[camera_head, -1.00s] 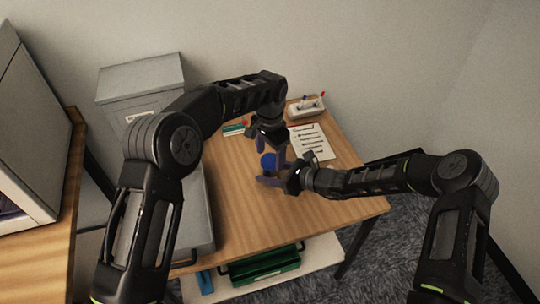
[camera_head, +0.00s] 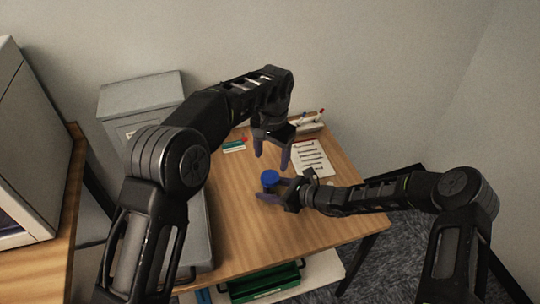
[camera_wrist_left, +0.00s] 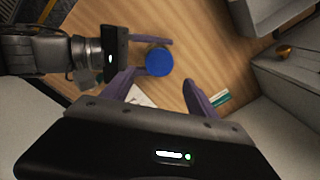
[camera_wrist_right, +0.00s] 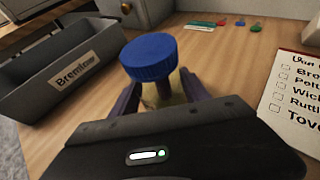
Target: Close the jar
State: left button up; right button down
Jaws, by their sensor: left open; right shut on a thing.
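The jar (camera_wrist_right: 164,90) has a blue lid (camera_wrist_right: 150,57) at its top in the right wrist view; the jar's body is mostly hidden by my right gripper. The lid also shows from above in the head view (camera_head: 270,178) and in the left wrist view (camera_wrist_left: 159,62). Whether the lid is seated tight I cannot tell. My right gripper (camera_head: 272,190) is shut on the jar below the lid, at the table. My left gripper (camera_head: 271,160) is open and empty, above and behind the jar, its fingers pointing down and apart from the lid.
A printed list (camera_head: 310,158) lies to the right of the jar. A pen holder (camera_head: 308,124) stands at the back. A grey labelled tray (camera_wrist_right: 70,75) shows in the right wrist view. The wooden table (camera_head: 325,215) is clear at the front right.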

aim_at(270, 176)
pick_arm(q)
jog(key=n, duration=0.4)
jog(key=shift+a+r, duration=0.3)
jog(key=shift+r, duration=0.1)
jog(key=shift+s+n, duration=0.1)
jog(key=shift+n, duration=1)
jog(key=shift+f, duration=0.1)
jog(key=shift+f, duration=3.9)
jog(key=shift+c, duration=0.6)
jog(key=c, duration=1.3)
jog(key=o, duration=1.6)
jog(key=shift+c, duration=0.2)
